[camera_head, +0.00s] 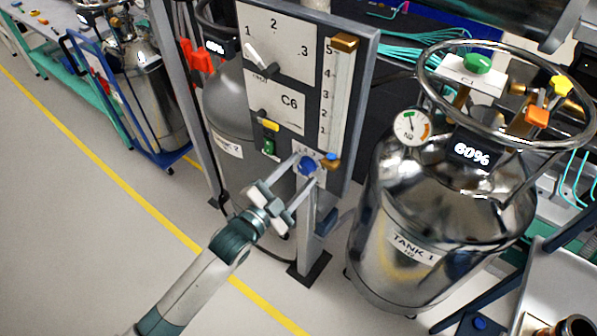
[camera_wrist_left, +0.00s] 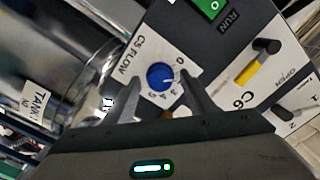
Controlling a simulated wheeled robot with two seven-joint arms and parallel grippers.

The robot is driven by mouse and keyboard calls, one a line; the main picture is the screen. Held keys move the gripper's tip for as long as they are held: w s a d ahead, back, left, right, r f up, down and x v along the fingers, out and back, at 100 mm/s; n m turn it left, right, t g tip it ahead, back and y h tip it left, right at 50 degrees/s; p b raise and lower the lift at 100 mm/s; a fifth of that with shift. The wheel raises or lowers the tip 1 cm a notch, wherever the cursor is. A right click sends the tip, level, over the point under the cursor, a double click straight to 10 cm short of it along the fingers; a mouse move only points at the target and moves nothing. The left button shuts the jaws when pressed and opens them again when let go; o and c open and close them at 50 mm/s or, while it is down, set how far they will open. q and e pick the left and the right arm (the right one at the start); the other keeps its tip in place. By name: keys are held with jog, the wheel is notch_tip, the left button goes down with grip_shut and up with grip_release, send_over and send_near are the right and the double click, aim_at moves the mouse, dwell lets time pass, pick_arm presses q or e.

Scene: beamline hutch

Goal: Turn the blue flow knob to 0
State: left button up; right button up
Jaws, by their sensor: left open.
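The blue flow knob (camera_head: 306,166) sits low on the grey panel (camera_head: 358,85), below the C6 label. In the left wrist view the knob (camera_wrist_left: 160,76) lies on a white plate marked "C5 FLOW" with a number scale. Its pale mark appears to point right, a little past the 0 toward the higher numbers; the exact reading is unclear. My left gripper (camera_head: 308,164) is open, with its fingertips on either side of the knob. In the wrist view the fingers (camera_wrist_left: 160,92) flank the knob with gaps visible. My right gripper is not in view.
The panel also bears a green RUN switch (camera_wrist_left: 210,6), a yellow-marked lever (camera_wrist_left: 247,73) and a vertical scale (camera_head: 335,95). Steel Tank 1 (camera_head: 415,245), with a ring rail and 60% display, stands close on the right. Open floor (camera_head: 60,220) lies left.

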pick_arm(q)
jog(key=c, duration=1)
jog(key=shift+c, duration=0.2)
jog(key=shift+n, duration=0.5)
jog(key=shift+n+p, duration=0.6)
jog(key=shift+n, duration=0.2)
jog(key=shift+n+p, duration=0.5)
jog(key=shift+n, duration=1.2)
jog(key=o, duration=1)
